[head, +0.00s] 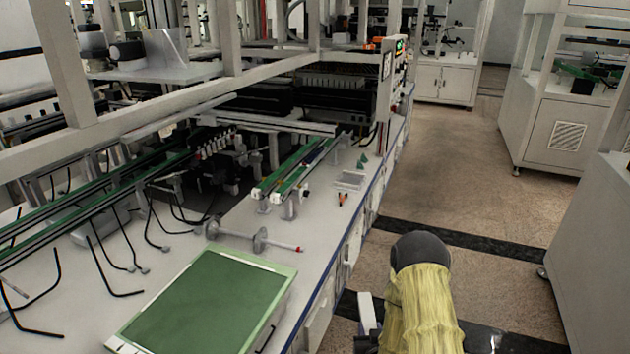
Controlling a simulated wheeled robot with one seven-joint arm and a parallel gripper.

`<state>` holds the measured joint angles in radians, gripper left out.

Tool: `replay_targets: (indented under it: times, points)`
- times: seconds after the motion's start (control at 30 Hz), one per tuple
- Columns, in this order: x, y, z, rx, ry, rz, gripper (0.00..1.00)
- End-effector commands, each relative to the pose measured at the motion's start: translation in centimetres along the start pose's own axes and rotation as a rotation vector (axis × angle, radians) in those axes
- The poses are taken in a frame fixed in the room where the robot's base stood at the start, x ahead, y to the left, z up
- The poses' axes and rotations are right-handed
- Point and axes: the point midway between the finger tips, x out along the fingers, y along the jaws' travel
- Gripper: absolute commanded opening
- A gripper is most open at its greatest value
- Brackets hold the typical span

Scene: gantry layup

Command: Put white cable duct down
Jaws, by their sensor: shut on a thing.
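A short pale upright piece (366,311) shows just left of my yellow-sleeved arm, near the bottom edge of the head view. It looks like one end of the white cable duct; the rest is hidden or out of the picture. My gripper (369,341) shows only as a small dark part at the foot of this piece, shut on it. My arm's sleeve and dark joint hide most of the area around the gripper. The duct is over the aisle side of the long bench, apart from the bench top as far as I can see.
The long white bench (318,236) runs away on the left. On it are a green-topped panel (205,304), a grey spindle-like part (258,241), green rails (292,170) and several black bent rods. Speckled floor (440,185) is clear in the aisle. White cabinets (548,135) stand at right.

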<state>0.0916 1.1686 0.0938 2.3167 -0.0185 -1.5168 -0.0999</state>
Motion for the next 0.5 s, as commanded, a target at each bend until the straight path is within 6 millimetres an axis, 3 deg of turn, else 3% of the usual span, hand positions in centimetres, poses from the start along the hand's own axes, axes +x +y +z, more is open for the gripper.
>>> replay_targets:
  times: [0.03,0.1,0.5]
  points:
    - [-0.9,0.0,-1.8,0.0,0.0,0.0,0.11]
    - [-1.7,0.0,-3.0,0.0,0.0,0.0,0.11]
    - [-5.4,0.0,-8.9,0.0,0.0,0.0,0.11]
